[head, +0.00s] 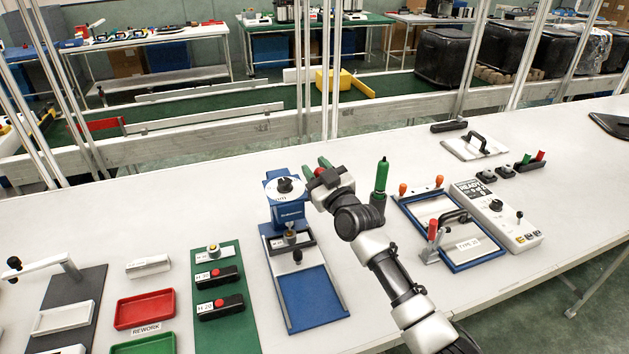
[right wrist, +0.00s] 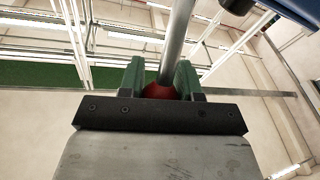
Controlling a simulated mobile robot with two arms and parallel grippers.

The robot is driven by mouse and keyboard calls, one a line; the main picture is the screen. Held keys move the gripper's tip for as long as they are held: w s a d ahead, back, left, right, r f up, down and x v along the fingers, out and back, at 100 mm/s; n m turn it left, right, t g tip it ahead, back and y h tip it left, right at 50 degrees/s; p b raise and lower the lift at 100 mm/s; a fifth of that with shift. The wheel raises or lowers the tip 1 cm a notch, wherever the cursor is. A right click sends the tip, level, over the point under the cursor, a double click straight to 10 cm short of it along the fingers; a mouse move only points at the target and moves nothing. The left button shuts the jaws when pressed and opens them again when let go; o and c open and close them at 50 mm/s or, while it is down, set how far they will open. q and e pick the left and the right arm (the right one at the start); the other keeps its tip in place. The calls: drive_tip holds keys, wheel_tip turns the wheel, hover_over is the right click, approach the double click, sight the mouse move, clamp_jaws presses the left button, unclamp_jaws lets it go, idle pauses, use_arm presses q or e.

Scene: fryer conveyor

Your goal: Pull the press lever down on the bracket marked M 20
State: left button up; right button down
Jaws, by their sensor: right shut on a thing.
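The blue press (head: 288,213) stands at the back of a blue base plate (head: 310,298) in the middle of the table. My right gripper (head: 322,167) is beside the press head, on its right. In the right wrist view its green fingers are shut on the red lever knob (right wrist: 160,91), at the end of a silver lever rod (right wrist: 178,40). A dark part with a small knob (head: 296,256) is below the press head; I cannot read any mark on it. Two black brackets with red buttons lie on a green mat; the lower bracket's label (head: 206,308) seems to read 20. My left gripper is out of view.
Left of the press are a red tray (head: 145,309), a green tray (head: 145,345) and a grey fixture (head: 88,290). To the right are an upright green handle (head: 381,176), a blue clamp frame (head: 480,262) and a control box (head: 500,215). Free table lies behind the trays.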

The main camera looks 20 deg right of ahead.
drive_tip(key=s+f+n+t+y+b, duration=0.1)
drive_tip(key=s+f+t+b, duration=0.3)
drive_tip(key=b, duration=1)
drive_tip(key=shift+s+f+n+t+y, duration=0.4)
drive_tip(key=shift+s+f+y, duration=0.3)
drive_tip(key=shift+s+f, duration=1.2)
drive_tip(key=shift+w+f, duration=0.4)
drive_tip(key=shift+f, duration=0.05)
drive_tip(key=c, duration=1.1)
unclamp_jaws()
drive_tip(key=o, duration=0.3)
drive_tip(key=shift+s+d+r, duration=0.1)
drive_tip(key=shift+s+r, duration=0.05)
drive_tip(key=shift+r, duration=0.05)
drive_tip(key=b+v, duration=0.1)
drive_tip(key=v, duration=0.6)
drive_tip(key=shift+s+d+f+b, duration=0.1)
drive_tip(key=shift+s+f+b, duration=0.1)
drive_tip(key=shift+b, duration=0.15)
